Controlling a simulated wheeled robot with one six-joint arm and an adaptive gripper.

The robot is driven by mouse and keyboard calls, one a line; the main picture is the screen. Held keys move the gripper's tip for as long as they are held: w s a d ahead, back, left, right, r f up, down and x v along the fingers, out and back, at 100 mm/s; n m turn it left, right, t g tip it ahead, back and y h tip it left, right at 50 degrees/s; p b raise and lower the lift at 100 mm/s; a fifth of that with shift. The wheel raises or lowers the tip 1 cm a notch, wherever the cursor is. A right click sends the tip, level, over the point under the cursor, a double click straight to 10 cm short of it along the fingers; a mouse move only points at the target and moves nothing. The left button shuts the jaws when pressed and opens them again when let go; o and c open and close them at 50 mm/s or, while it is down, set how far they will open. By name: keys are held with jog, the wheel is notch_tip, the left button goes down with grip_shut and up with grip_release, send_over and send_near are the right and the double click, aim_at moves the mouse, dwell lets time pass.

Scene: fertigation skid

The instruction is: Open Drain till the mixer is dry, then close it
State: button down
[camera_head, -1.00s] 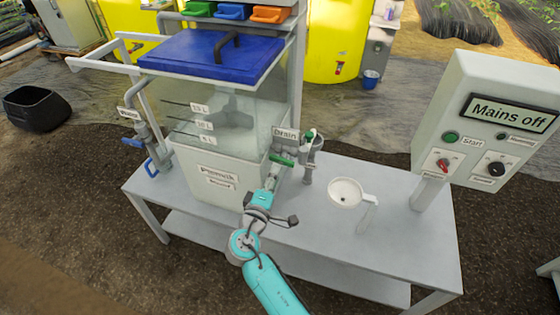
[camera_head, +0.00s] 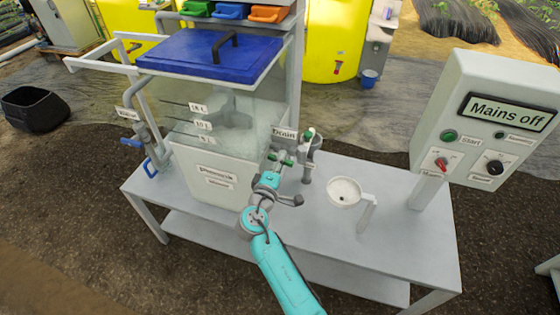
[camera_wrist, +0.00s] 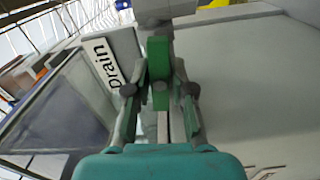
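The mixer tank (camera_head: 218,165), a clear-walled box with level marks and a blue lid (camera_head: 212,56), stands on the bench. Pale bubbly liquid shows behind its wall; its exact level is hard to read. The green Drain handle (camera_head: 286,158) is at the tank's right side, below the Drain sign (camera_head: 284,133). My gripper (camera_head: 274,163) reaches it from the front. In the wrist view the green handle (camera_wrist: 159,58) lies between the two fingers (camera_wrist: 160,88). Whether they press on it is unclear. The Drain sign (camera_wrist: 100,62) is left of them.
A grey pipe fitting (camera_head: 309,160) is just right of the handle. The control panel (camera_head: 505,120) reads "Mains off". Blue-handled valves (camera_head: 132,143) are left of the tank.

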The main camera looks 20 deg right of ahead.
jog(key=shift+m, duration=0.3)
jog(key=m, duration=0.3)
jog(key=shift+m, duration=0.4)
jog(key=m, duration=0.3)
jog(key=shift+m, duration=0.3)
jog(key=m, duration=0.4)
jog(key=shift+m, duration=2.2)
jog(key=c, duration=1.1)
grip_release()
